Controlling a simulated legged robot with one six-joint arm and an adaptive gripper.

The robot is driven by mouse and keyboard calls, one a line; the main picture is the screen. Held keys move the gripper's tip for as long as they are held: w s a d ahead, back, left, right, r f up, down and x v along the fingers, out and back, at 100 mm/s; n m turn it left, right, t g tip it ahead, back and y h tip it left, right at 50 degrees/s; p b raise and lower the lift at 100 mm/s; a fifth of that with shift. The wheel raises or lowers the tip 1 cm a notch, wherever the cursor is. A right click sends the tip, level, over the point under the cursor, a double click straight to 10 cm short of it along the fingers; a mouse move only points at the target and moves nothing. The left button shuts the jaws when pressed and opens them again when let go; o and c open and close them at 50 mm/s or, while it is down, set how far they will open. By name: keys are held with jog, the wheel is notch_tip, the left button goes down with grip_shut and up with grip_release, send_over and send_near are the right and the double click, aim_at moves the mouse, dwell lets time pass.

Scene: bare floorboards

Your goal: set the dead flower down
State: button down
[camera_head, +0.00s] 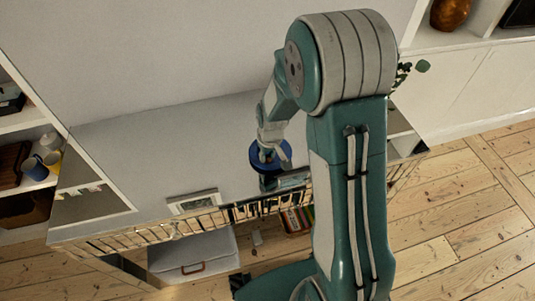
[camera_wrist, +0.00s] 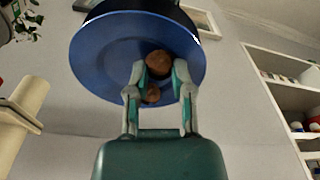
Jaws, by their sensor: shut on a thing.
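My gripper (camera_wrist: 160,80) is shut on a small brown rounded thing (camera_wrist: 158,63), which looks like the dead flower's head. A second brown bit (camera_wrist: 152,95) shows between the fingers, lower down. A round blue dish (camera_wrist: 100,55) lies just behind the fingertips in the wrist view; whether the brown thing touches it I cannot tell. In the head view, my gripper (camera_head: 272,148) is over the same blue dish (camera_head: 257,161), above the pale cabinet top (camera_head: 150,135). The brown thing is too small to make out there.
A picture frame (camera_head: 193,202) stands left of the dish, near the slatted front. A white box (camera_head: 195,255) and books (camera_head: 297,220) sit below. Cups (camera_head: 35,168) stand on the left shelf. A cream cylinder (camera_wrist: 22,100) is at the wrist view's left. Floorboards (camera_head: 450,230) at right are clear.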

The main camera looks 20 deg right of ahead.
aim_at(270, 162)
jog(key=c, duration=0.5)
grip_release()
notch_tip(270, 162, up, 11)
jog(key=s, duration=0.1)
jog(key=s+d+r+m+t, duration=0.1)
jog(key=s+r+m+t, duration=0.2)
jog(key=s+r, duration=1.2)
jog(key=s+t, duration=0.1)
jog(key=s, duration=0.4)
jog(key=shift+r, duration=0.4)
jog(key=shift+w, duration=0.1)
